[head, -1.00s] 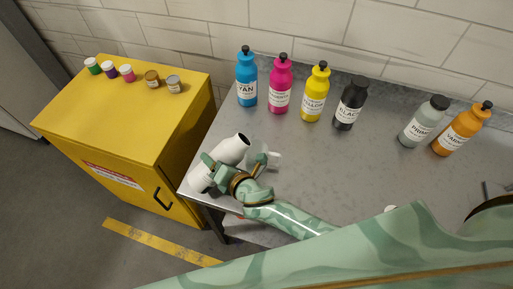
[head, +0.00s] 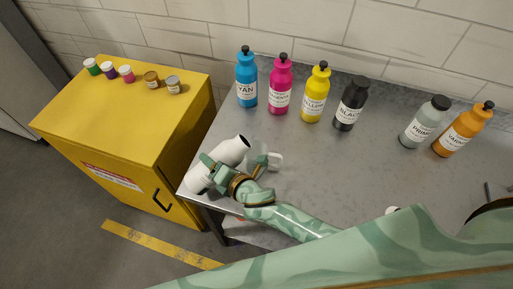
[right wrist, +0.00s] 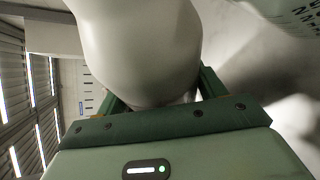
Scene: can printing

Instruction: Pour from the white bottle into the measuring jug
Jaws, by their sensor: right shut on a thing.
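The white bottle (head: 218,163) is held tilted over the left end of the grey table, its open mouth up and to the right in the head view. It fills much of the right wrist view (right wrist: 145,45). My right gripper (head: 222,172) is shut on the bottle; its green fingers show on both sides in the right wrist view (right wrist: 160,95). The measuring jug (head: 275,160) stands just right of the bottle, partly hidden by my gripper; its handle shows. Printed marks, likely the jug's, show at the wrist view's top right. No liquid stream is visible. My left gripper is not in view.
Cyan (head: 247,80), magenta (head: 280,85), yellow (head: 316,92) and black (head: 350,103) bottles line the back of the table (head: 330,165). Primer (head: 427,122) and varnish (head: 463,130) bottles stand farther right. A yellow cabinet (head: 130,110) with several small jars stands left. The table's middle is clear.

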